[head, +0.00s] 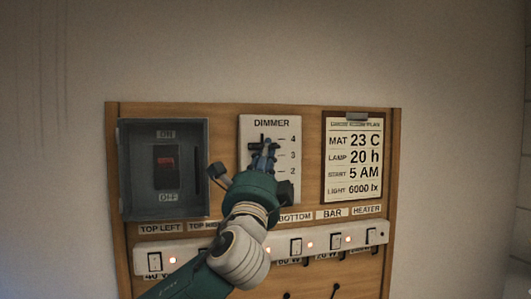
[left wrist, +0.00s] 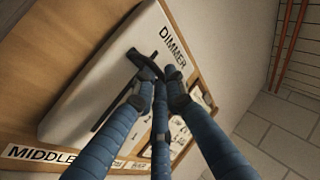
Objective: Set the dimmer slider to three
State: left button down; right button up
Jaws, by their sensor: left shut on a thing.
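The dimmer (head: 288,127) is a pale plate on the wooden board, with marks 4, 3 and 2 showing down its right side. Its black slider handle (head: 257,140) stands level with about mark 4; the lower marks are hidden behind my gripper. My left gripper (head: 263,155) is in front of the plate with its blue fingers at the slider. In the left wrist view the fingers (left wrist: 160,88) are closed around part of the black handle (left wrist: 146,64), whose crossbar sticks out past the tips. The dark slot (left wrist: 112,108) runs away below it. My right gripper is not in view.
A notice plate (head: 353,160) reading "MAT 23 C" hangs to the right. A white switch strip (head: 375,233) with small lights runs below.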

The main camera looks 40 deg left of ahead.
pick_arm(q)
notch_tip(320, 180, down, 2)
jog(key=shift+f+b, duration=0.25)
jog(key=shift+b, duration=0.4)
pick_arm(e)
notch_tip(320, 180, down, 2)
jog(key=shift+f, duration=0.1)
pick_arm(q)
jog(key=c, duration=2)
grip_release()
jog(key=v, duration=0.7)
jog(key=shift+s+d+f, duration=0.1)
jog(key=shift+s+f, duration=0.05)
